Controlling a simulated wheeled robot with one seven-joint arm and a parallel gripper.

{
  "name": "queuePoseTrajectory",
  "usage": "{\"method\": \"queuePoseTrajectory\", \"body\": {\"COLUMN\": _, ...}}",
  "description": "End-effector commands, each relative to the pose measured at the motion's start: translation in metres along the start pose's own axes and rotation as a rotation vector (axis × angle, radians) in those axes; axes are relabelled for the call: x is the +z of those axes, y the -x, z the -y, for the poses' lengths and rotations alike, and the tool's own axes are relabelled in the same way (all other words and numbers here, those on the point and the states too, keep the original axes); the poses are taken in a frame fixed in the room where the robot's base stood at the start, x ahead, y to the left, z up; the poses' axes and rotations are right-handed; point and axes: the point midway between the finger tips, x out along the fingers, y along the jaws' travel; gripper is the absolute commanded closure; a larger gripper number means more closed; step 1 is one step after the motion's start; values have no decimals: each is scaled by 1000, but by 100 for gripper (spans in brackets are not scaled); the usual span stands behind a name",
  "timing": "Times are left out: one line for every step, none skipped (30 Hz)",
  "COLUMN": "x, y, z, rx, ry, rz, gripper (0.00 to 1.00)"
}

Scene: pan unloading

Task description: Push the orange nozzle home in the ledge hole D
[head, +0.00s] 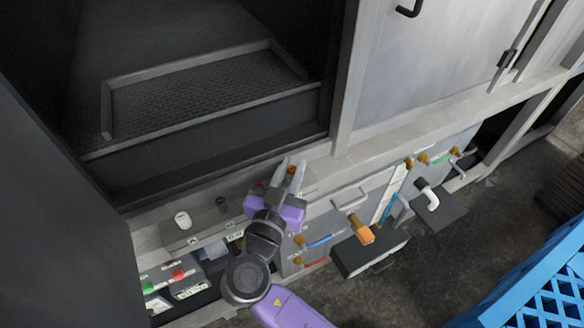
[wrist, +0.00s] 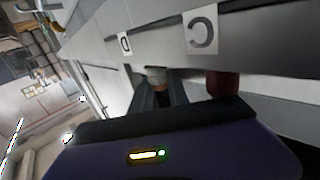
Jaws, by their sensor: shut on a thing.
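My gripper (head: 294,165), purple with grey fingers, is at the front ledge (head: 222,209) below the dark opening. In the wrist view my gripper (wrist: 158,98) is shut on a short piece, taken as the orange nozzle (wrist: 157,73). Only its pale, tan-tinged end shows between the fingertips; the rest is hidden. It stands against the ledge edge, below and right of the label D (wrist: 125,43). The hole itself is hidden, so I cannot tell how deep the nozzle sits.
A dark red piece (wrist: 222,84) stands just right of my fingers, under the label C (wrist: 202,35). A white cup-like piece (head: 183,220) stands on the ledge to the left. An orange-brass fitting (head: 363,233) and a white pipe (head: 428,196) jut out at right. A blue crate (head: 545,290) is at lower right.

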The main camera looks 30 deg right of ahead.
Motion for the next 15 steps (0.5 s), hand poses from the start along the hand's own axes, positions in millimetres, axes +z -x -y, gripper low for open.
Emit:
{"method": "queuePoseTrajectory", "body": {"x": 1, "y": 0, "z": 0, "rx": 0, "ry": 0, "rz": 0, "gripper": 100}}
{"method": "queuePoseTrajectory", "body": {"x": 1, "y": 0, "z": 0, "rx": 0, "ry": 0, "rz": 0, "gripper": 100}}
{"method": "queuePoseTrajectory", "body": {"x": 2, "y": 0, "z": 0, "rx": 0, "ry": 0, "rz": 0, "gripper": 100}}
{"method": "queuePoseTrajectory", "body": {"x": 2, "y": 0, "z": 0, "rx": 0, "ry": 0, "rz": 0, "gripper": 100}}
{"method": "queuePoseTrajectory", "body": {"x": 2, "y": 0, "z": 0, "rx": 0, "ry": 0, "rz": 0, "gripper": 100}}
{"method": "queuePoseTrajectory", "body": {"x": 3, "y": 0, "z": 0, "rx": 0, "ry": 0, "rz": 0, "gripper": 100}}
{"method": "queuePoseTrajectory", "body": {"x": 3, "y": 0, "z": 0, "rx": 0, "ry": 0, "rz": 0, "gripper": 100}}
{"method": "queuePoseTrajectory", "body": {"x": 3, "y": 0, "z": 0, "rx": 0, "ry": 0, "rz": 0, "gripper": 100}}
{"method": "queuePoseTrajectory", "body": {"x": 4, "y": 0, "z": 0, "rx": 0, "ry": 0, "rz": 0, "gripper": 100}}
{"method": "queuePoseTrajectory", "body": {"x": 4, "y": 0, "z": 0, "rx": 0, "ry": 0, "rz": 0, "gripper": 100}}
{"method": "queuePoseTrajectory", "body": {"x": 4, "y": 0, "z": 0, "rx": 0, "ry": 0, "rz": 0, "gripper": 100}}
{"method": "queuePoseTrajectory", "body": {"x": 5, "y": 0, "z": 0, "rx": 0, "ry": 0, "rz": 0, "gripper": 100}}
{"method": "queuePoseTrajectory", "body": {"x": 5, "y": 0, "z": 0, "rx": 0, "ry": 0, "rz": 0, "gripper": 100}}
{"method": "queuePoseTrajectory", "body": {"x": 6, "y": 0, "z": 0, "rx": 0, "ry": 0, "rz": 0, "gripper": 100}}
{"method": "queuePoseTrajectory", "body": {"x": 6, "y": 0, "z": 0, "rx": 0, "ry": 0, "rz": 0, "gripper": 100}}
